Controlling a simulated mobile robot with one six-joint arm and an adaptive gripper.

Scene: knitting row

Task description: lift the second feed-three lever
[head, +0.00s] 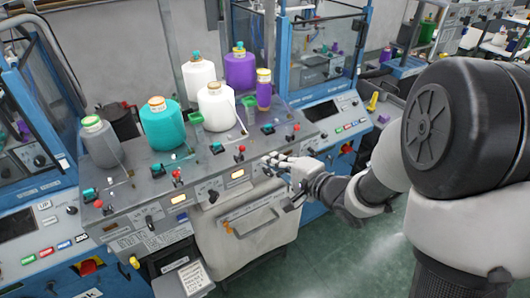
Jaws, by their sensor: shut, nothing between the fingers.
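A grey knitting machine panel (130,215) carries a row of small levers and knobs, some teal-tipped and some red-tipped. One red-tipped lever (241,149) stands just behind and left of my gripper (267,166), with a teal-tipped lever (217,147) to its left. Another red-tipped lever (177,174) is further left. The labels are too small to read, so I cannot tell which is the second feed-three lever. My gripper is shut and empty at the panel's front edge, near a small lit display (237,175). I cannot tell whether its tips touch the panel.
Yarn cones stand behind the levers, including a teal cone (163,125), a white cone (216,108) and a grey cone (101,142). A pale front cover (245,230) hangs below the panel. Blue-framed machines (325,60) flank it. Green floor (350,260) is clear at lower right.

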